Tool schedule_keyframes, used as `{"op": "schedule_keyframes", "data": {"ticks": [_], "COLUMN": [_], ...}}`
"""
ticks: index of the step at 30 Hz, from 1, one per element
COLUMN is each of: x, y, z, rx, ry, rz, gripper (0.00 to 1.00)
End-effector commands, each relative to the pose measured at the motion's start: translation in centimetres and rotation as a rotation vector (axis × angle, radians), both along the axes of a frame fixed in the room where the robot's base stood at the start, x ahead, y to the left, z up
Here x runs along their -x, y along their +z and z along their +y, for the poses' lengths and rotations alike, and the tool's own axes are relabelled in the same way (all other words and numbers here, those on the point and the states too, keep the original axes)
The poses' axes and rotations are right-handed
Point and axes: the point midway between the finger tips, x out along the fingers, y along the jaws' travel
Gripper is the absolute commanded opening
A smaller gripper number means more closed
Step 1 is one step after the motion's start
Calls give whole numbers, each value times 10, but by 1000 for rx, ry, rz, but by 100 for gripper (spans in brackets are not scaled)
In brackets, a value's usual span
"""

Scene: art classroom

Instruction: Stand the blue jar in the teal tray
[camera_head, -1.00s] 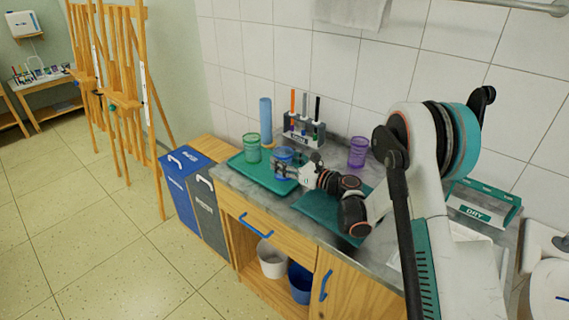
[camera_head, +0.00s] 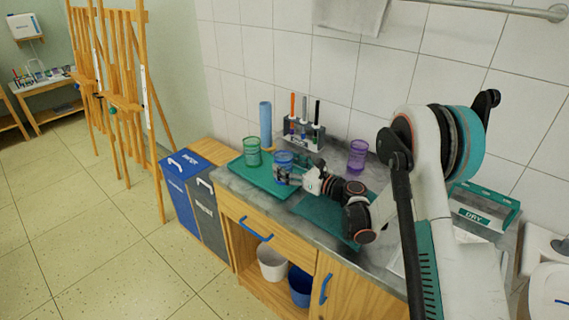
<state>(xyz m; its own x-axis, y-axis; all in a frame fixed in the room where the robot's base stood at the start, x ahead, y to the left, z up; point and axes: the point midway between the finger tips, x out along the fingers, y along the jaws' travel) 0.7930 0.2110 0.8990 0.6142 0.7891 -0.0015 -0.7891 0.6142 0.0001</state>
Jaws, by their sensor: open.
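The blue jar (camera_head: 284,158) appears upright at the right part of the teal tray (camera_head: 251,174) on the counter. My gripper (camera_head: 286,177) is open at the jar's lower front side, with its fingers close to the glass. I cannot tell whether they touch it. The fingers hide part of the jar's base, so its contact with the tray floor is not clear.
A green jar (camera_head: 253,151) stands in the tray's left part. A blue cylinder (camera_head: 265,124), a marker rack (camera_head: 302,133) and a purple jar (camera_head: 357,155) stand behind. A teal mat (camera_head: 322,217) lies right of the tray; a box marked DRY (camera_head: 484,207) is farther right.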

Motion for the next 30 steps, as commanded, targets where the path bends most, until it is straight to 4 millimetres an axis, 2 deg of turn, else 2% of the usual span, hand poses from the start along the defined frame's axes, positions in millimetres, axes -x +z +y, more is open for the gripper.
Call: {"op": "schedule_keyframes", "data": {"ticks": [9, 15, 25, 30], "x": [40, 57, 64, 66], "y": [3, 2, 3, 22], "z": [-53, -75, -82, -79], "rx": [0, 0, 9, 119], "ry": [-3, -2, 1, 5], "rz": [0, 0, -4, -50], "gripper": [71, 71, 71, 71]}}
